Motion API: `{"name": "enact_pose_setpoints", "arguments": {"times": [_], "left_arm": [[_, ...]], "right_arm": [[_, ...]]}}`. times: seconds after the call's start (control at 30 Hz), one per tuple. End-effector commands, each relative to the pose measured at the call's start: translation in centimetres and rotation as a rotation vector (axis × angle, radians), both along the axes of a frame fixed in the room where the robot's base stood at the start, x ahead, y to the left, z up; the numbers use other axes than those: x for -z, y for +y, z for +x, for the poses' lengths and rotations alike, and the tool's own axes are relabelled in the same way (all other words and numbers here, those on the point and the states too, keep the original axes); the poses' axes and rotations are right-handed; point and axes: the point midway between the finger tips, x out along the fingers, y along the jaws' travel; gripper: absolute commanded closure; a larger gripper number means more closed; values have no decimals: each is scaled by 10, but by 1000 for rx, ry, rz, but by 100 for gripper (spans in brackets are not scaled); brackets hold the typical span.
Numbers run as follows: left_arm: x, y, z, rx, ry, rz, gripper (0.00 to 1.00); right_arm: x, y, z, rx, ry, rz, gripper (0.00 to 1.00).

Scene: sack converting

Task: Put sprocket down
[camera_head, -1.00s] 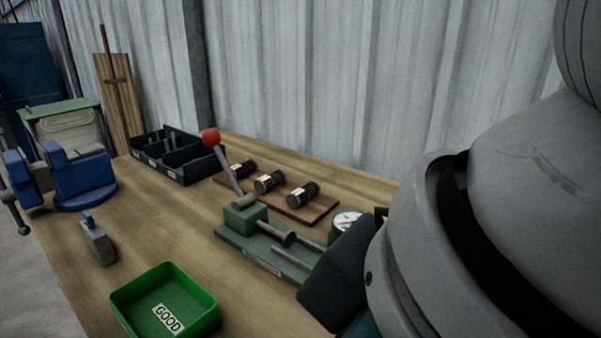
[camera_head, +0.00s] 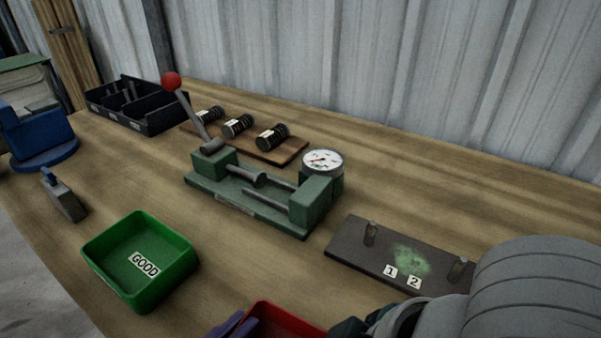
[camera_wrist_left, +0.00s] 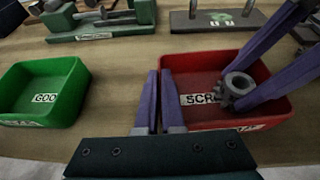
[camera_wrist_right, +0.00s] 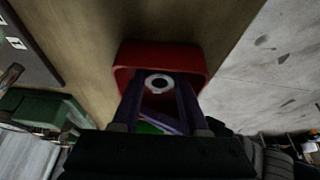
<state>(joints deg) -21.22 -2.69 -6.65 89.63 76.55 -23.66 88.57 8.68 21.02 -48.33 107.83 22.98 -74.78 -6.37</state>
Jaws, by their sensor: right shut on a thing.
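The sprocket (camera_wrist_left: 238,84), a small grey toothed ring with a hole, is between the purple fingers of my right gripper (camera_wrist_right: 159,86). It is over the red tray (camera_wrist_left: 200,62) with a "SCRAP" label. In the right wrist view the sprocket (camera_wrist_right: 158,83) shows against the tray (camera_wrist_right: 195,52); whether it touches the tray floor I cannot tell. My left gripper (camera_wrist_left: 160,74) is empty, its fingertips nearly together, at the left side of the red tray. In the head view its purple fingers (camera_head: 235,325) show beside the tray (camera_head: 290,318), which is partly cut off.
A green "GOOD" tray (camera_head: 108,243) stands left of the red one. Behind are a green gauge fixture (camera_head: 250,190) with a red-knobbed lever, a dark plate (camera_head: 350,255) marked 1 and 2, a board with springs (camera_head: 290,153) and a black divided bin (camera_head: 150,120).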

Motion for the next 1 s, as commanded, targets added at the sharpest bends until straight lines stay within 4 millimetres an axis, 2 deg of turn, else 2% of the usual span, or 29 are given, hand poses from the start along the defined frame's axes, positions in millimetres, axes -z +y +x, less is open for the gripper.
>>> {"name": "enact_pose_setpoints", "arguments": {"times": [0.33,0.37,0.6,0.87,1.0], "left_arm": [[0,0,0,0,1,1,100],[0,0,0,0,1,1,100],[0,0,0,0,1,1,100],[0,0,0,0,1,1,100],[0,0,0,0,1,1,100]], "right_arm": [[2,0,0,0,-1,1,100],[3,0,0,0,0,0,55],[3,0,0,0,0,0,28],[2,0,0,0,-1,1,26],[-6,-2,0,0,-3,0,26]]}}
